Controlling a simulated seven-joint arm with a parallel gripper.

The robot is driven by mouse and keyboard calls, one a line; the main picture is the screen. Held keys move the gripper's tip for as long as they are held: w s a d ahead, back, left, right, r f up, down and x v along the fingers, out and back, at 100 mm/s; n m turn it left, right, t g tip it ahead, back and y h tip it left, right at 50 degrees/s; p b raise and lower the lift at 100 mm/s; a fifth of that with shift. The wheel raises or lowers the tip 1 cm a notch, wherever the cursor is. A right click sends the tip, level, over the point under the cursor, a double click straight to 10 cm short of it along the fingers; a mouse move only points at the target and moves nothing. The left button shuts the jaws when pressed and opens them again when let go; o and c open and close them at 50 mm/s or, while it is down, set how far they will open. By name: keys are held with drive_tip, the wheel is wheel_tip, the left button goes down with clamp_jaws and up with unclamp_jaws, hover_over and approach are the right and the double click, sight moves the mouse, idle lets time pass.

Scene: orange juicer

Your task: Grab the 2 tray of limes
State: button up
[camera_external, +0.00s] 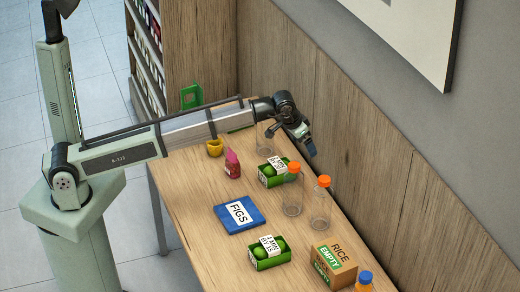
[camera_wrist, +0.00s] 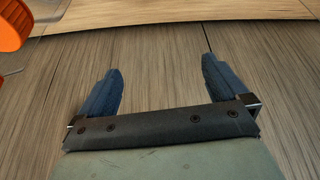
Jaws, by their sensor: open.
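One green tray of limes (camera_external: 273,172) with a white label lies on the table toward the back. A second green tray of limes (camera_external: 268,252) lies nearer the front, past the blue FIGS pack. My gripper (camera_external: 309,146) is up above the table near the wooden wall, beyond and to the right of the back lime tray. In the wrist view, its two blue fingers (camera_wrist: 157,78) are wide apart with nothing between them. No limes show in the wrist view.
Clear bottles with orange caps (camera_external: 320,203) stand right of the back tray. A blue FIGS pack (camera_external: 239,213), a pink bottle (camera_external: 232,163), a yellow cup (camera_external: 215,148) and a RICE box (camera_external: 333,264) are on the table. The wooden wall (camera_external: 345,125) runs along the right.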

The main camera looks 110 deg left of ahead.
sight(277, 170)
drive_tip(key=s+a+f+g+h, duration=0.1)
drive_tip(key=s+f+g+h, duration=0.25)
drive_tip(key=s, duration=0.65)
drive_tip(key=shift+t, duration=0.25)
drive_tip(key=f, duration=0.7)
drive_tip(key=shift+w+a, duration=0.15)
drive_tip(key=shift+a, duration=0.05)
drive_tip(key=shift+a+f, duration=0.15)
drive_tip(key=shift+f, duration=3.2)
drive_tip(key=shift+c, duration=0.2)
drive_tip(key=c, duration=0.8)
drive_tip(key=shift+c, duration=0.2)
drive_tip(key=shift+r, duration=0.15)
